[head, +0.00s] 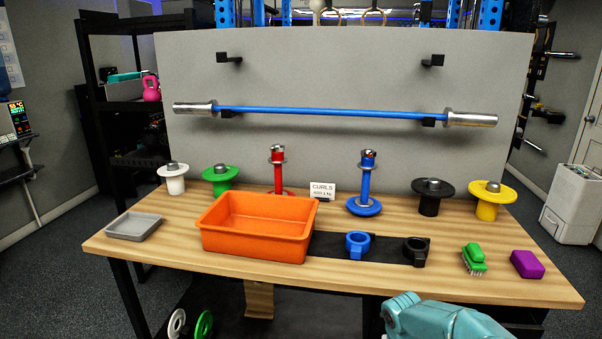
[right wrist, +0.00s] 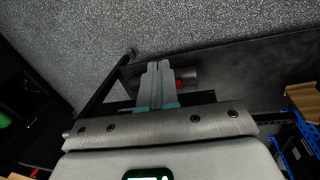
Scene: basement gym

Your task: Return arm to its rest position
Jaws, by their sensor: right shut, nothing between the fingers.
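My right arm (head: 440,318) shows as a teal link at the bottom edge of the head view, in front of the wooden table (head: 500,278). My right gripper (right wrist: 159,70) shows in the right wrist view with its two grey fingers together and nothing between them. It is over grey speckled floor and a dark surface, apart from the tabletop objects. A small red spot shows beside the fingers. My left gripper and left arm are not in view.
An orange bin (head: 255,250), grey tray (head: 133,237), blue clamp (head: 357,240), black clamp (head: 416,245), green brush (head: 473,265) and purple block (head: 527,264) are on the table. Behind stand weight plates and a blue barbell (head: 330,112) on wall hooks.

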